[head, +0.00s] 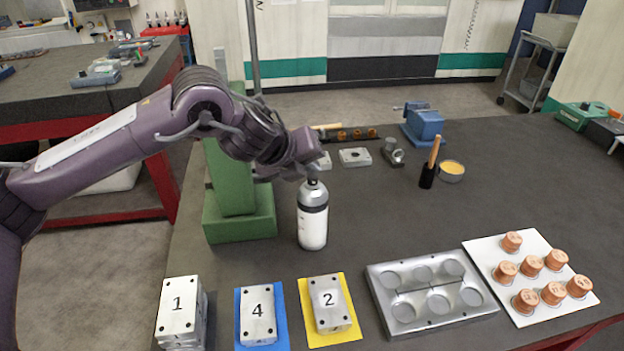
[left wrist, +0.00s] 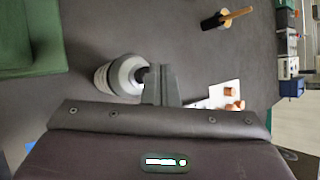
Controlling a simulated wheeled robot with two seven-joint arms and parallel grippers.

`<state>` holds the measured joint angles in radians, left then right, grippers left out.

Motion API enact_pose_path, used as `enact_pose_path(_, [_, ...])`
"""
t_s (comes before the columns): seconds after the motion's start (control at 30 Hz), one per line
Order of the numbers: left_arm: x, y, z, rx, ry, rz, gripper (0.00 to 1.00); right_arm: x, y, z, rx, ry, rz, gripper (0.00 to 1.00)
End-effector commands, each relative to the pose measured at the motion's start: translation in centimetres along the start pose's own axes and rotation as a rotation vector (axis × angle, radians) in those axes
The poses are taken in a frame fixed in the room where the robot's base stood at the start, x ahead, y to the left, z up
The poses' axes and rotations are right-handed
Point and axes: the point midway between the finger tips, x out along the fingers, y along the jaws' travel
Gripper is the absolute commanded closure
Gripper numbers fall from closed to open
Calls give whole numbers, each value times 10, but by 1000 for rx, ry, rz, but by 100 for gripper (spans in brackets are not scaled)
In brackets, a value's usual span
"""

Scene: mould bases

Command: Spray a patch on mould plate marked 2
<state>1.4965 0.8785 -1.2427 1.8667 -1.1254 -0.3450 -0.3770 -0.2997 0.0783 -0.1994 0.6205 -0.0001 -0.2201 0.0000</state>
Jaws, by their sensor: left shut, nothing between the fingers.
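The mould plate marked 2 (head: 329,315) lies on a yellow mat (head: 347,334) at the front middle of the table, its top grey and bare. A white spray bottle (head: 312,226) with a grey shoulder stands upright behind it. My left gripper (head: 314,171) is at the bottle's top, shut with nothing in it. In the left wrist view the closed fingers (left wrist: 162,85) are beside the bottle's neck (left wrist: 142,76); whether they touch it I cannot tell. The fingers partly hide the bottle's top. My right gripper is not in view.
A stack marked 1 (head: 178,305) and plate 4 (head: 257,312) on a blue mat stand to the left. A metal tray (head: 440,323) and a white board (head: 484,246) with several copper plugs lie right. A green stand (head: 240,228) is close left of the bottle.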

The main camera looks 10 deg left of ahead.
Motion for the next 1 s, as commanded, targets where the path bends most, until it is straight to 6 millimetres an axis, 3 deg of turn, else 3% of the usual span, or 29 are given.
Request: enact_pose_path(1.0, [6, 4, -4, 0, 1, 0, 100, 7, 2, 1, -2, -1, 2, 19])
